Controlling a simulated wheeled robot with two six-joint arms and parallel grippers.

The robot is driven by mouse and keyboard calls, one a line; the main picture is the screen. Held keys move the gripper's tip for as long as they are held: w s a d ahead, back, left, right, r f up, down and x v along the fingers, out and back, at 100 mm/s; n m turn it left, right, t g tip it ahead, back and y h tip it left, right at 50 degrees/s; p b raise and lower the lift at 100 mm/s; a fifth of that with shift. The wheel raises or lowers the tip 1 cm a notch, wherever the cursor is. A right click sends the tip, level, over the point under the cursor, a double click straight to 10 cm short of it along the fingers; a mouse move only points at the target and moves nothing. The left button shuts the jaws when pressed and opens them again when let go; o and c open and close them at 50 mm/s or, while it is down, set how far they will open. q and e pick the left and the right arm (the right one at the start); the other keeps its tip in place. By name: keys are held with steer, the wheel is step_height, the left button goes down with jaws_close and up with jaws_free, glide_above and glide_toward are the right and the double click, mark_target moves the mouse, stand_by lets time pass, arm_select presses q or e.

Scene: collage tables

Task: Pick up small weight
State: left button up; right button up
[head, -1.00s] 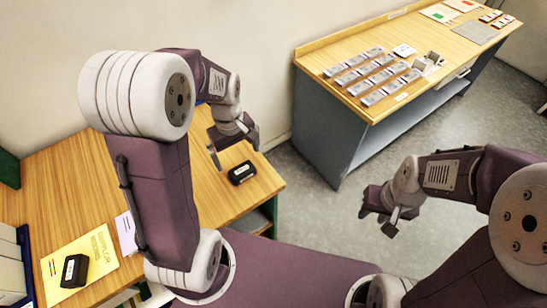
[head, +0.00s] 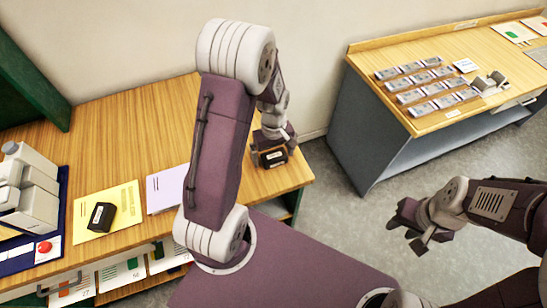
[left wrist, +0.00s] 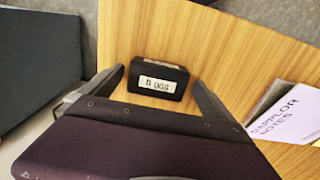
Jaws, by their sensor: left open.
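A small black block (head: 273,157) with a white label lies on the wooden table near its right corner. It also shows in the left wrist view (left wrist: 160,75), its label upside down. My left gripper (head: 270,149) is open with its fingers on either side of this block, which shows a gap to each finger in the left wrist view. A second black block (head: 101,216) with a label lies on a yellow sheet (head: 124,200) at the left. My right gripper (head: 408,232) hangs over the floor away from the tables, its finger gap unclear.
A lilac sheet (head: 168,188) lies beside the yellow one. A grey-white device (head: 28,190) on a blue mat stands at the left. Another table (head: 385,62) at the right holds rows of small grey packs. Bare tabletop lies behind the sheets.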

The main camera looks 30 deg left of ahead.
arm_select(q)
steer(key=shift+w+f, duration=0.1)
steer(key=shift+f, duration=0.3)
steer(key=shift+w+d, duration=0.1)
steer(key=shift+w, duration=0.05)
steer(key=c, duration=2)
steer(key=shift+r, duration=1.85)
steer(key=shift+c, duration=0.2)
steer(key=s+d+r, duration=0.5)
steer(key=d+r, duration=0.2)
steer(key=d, duration=0.3)
steer(key=shift+d+r, duration=0.15)
steer(key=shift+d, duration=0.1)
